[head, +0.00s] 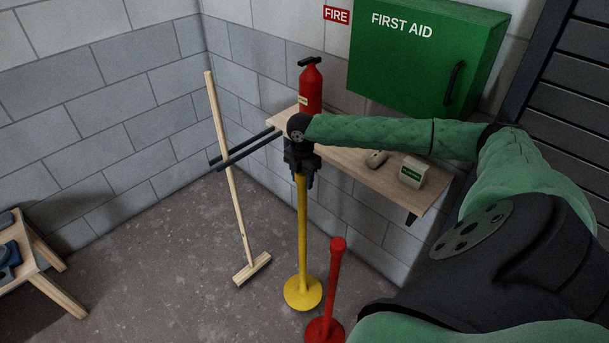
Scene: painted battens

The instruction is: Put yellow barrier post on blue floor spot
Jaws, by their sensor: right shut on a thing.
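The yellow barrier post (303,235) is upright in the middle of the head view, with its round yellow base at the bottom. My right gripper (302,175) is shut on the top of the post, and its fingers hide the post's upper end. I cannot tell whether the base touches the floor or is just above it. No blue floor spot shows in the view. My left gripper is not in view.
A red post (336,285) stands close to the right of the yellow base. A broom (231,180) leans at the left by dark bars (243,150). A wall shelf (385,178) holds a red extinguisher (311,88).

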